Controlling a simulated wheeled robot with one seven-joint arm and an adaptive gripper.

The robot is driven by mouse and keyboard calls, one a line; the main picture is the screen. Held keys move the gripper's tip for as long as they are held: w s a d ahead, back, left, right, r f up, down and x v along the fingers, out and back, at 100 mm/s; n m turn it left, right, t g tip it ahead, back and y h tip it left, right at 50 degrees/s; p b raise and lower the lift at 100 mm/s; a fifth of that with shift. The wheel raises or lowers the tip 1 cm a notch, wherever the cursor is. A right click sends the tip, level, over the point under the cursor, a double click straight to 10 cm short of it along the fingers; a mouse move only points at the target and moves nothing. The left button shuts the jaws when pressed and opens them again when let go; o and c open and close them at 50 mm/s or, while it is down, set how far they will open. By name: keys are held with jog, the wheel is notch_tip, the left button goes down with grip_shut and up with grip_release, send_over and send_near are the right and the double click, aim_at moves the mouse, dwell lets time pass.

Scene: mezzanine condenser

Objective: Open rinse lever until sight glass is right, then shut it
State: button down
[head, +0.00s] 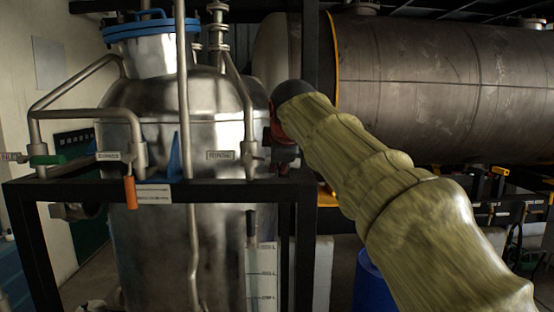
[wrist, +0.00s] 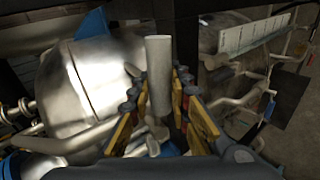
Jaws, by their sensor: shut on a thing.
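A pale graduated strip (head: 262,275), likely the sight glass, stands low at the vessel's right. Its level cannot be told.
A black frame (head: 160,183) crosses before the vessel. A large dark tank (head: 430,80) lies behind my arm. A blue drum (head: 370,285) stands below it.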

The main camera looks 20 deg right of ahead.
jog(key=shift+r+n+p, duration=0.4)
jog(key=shift+r+p, duration=0.05)
jog(key=shift+r, duration=0.1)
jog(key=shift+h, duration=0.4)
jog(key=c, duration=1.7)
grip_release()
jog(key=shift+o, duration=0.2)
jog(key=shift+f, duration=0.1)
jog(key=v, duration=1.2)
